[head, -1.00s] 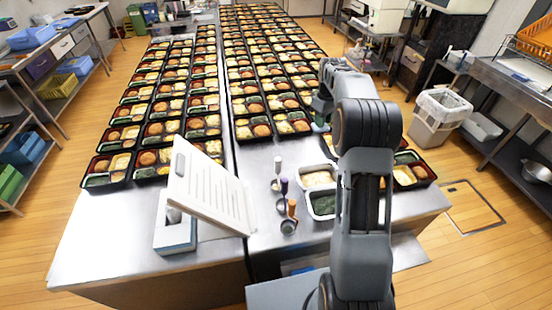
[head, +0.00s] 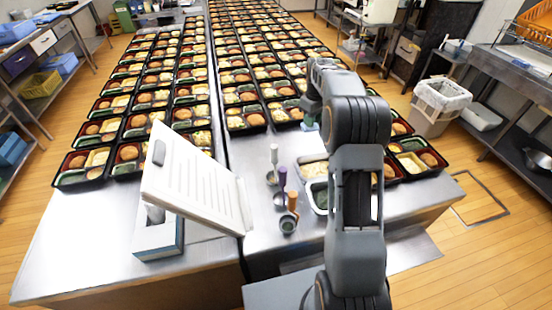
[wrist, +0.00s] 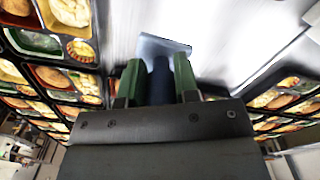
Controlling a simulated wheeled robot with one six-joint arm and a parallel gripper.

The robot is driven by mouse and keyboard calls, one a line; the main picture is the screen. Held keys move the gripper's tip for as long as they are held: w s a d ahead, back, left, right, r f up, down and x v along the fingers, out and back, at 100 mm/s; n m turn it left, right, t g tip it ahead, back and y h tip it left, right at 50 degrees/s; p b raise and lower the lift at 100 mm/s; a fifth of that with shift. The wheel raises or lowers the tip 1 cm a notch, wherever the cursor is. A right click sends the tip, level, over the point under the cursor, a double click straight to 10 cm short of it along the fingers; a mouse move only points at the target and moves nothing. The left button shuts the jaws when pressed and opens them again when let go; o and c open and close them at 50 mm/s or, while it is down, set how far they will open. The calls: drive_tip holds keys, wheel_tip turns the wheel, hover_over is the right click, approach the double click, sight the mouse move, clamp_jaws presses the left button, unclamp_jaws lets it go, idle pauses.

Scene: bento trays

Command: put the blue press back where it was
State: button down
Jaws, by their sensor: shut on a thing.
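My gripper (wrist: 157,72) is shut on the blue press. In the wrist view its two green fingers stand on either side of the press's dark blue handle, and the press's pale blue flat plate (wrist: 165,44) shows beyond the fingertips. In the head view my gripper (head: 310,112) is over the metal counter, near the front of the right-hand rows of bento trays. The rest of the press is hidden. I cannot tell from the head view how high it is above the counter.
White-, purple- and orange-handled tools (head: 282,178) stand on the counter left of my arm. White food containers (head: 316,170) sit beside them, partly behind my arm. A tilted clipboard (head: 190,180) stands at front left. Bento trays (head: 246,118) fill the back. Bare counter (head: 245,150) shows left of the tools.

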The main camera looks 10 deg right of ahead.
drive_tip(key=a+f, duration=0.2)
drive_tip(key=a, duration=0.2)
drive_tip(key=a+f+p, duration=0.1)
drive_tip(key=a+f, duration=0.2)
drive_tip(key=a+f+p, duration=0.1)
drive_tip(key=a+f, duration=0.2)
drive_tip(key=a, duration=0.1)
drive_tip(key=shift+s+a, duration=0.1)
drive_tip(key=shift+a, duration=0.25)
drive_tip(key=shift+a+f, duration=0.25)
drive_tip(key=shift+f, duration=0.1)
drive_tip(key=f, duration=0.1)
drive_tip(key=f+p, duration=0.1)
drive_tip(key=shift+a+f+p, duration=0.3)
drive_tip(key=shift+a+f, duration=0.05)
drive_tip(key=shift+f, duration=0.55)
drive_tip(key=shift+f, duration=0.15)
drive_tip(key=c, duration=0.9)
unclamp_jaws()
drive_tip(key=shift+o, duration=0.2)
